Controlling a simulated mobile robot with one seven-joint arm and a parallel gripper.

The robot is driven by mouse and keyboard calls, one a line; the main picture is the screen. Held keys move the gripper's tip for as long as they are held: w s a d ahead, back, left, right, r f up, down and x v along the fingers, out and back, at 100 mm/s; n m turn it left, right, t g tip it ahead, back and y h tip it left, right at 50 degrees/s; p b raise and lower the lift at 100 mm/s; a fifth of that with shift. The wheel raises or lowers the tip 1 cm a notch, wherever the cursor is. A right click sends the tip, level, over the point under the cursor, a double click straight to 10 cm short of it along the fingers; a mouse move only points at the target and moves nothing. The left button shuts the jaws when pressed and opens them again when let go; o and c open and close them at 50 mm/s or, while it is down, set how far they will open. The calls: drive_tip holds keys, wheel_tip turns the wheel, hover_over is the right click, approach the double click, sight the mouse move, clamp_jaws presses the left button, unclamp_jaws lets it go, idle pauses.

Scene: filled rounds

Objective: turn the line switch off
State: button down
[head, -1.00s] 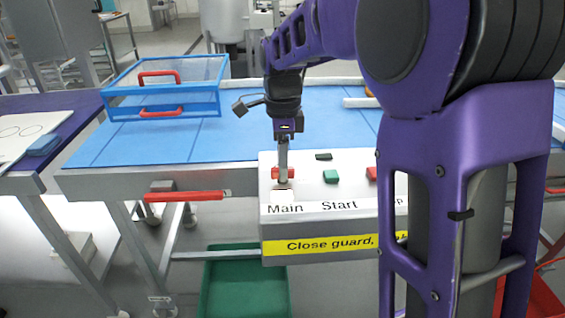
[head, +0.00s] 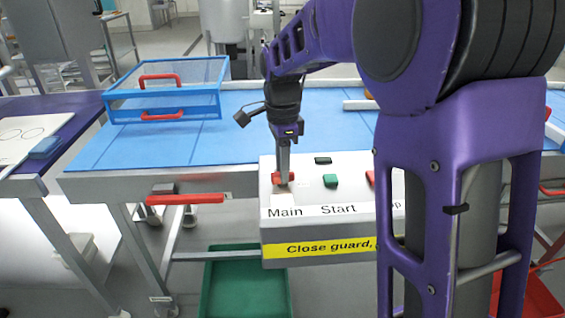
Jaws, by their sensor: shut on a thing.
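The line switch is a red handle (head: 291,179) above the word "Main" on a white control box (head: 345,221). My gripper (head: 284,181) points down at the switch and is shut on it. The fingers hide part of the handle, so its exact angle is hard to tell. Right of it on the same box are a green button (head: 330,181) above "Start" and a red button (head: 371,178), partly hidden by my arm.
A blue belt table (head: 190,146) lies behind the box, with a blue-framed clear guard (head: 165,92) standing open-looking at its left. A green crate (head: 244,285) is on the floor below.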

drive_tip(key=n+p, duration=0.2)
drive_tip(key=n, duration=0.2)
drive_tip(key=shift+r+n, duration=0.15)
drive_tip(key=shift+n, duration=0.15)
drive_tip(key=n+p, duration=0.2)
drive_tip(key=n, duration=0.1)
drive_tip(key=shift+n, duration=0.3)
drive_tip(key=n+p, duration=0.1)
drive_tip(key=n, duration=0.2)
drive_tip(key=shift+n, duration=0.3)
drive_tip(key=shift+n+p, duration=0.65)
drive_tip(key=shift+n, duration=1.15)
drive_tip(key=c, duration=0.7)
unclamp_jaws()
wheel_tip(320, 180, up, 17)
drive_tip(key=shift+r+p, duration=0.1)
drive_tip(key=shift+p, duration=0.9)
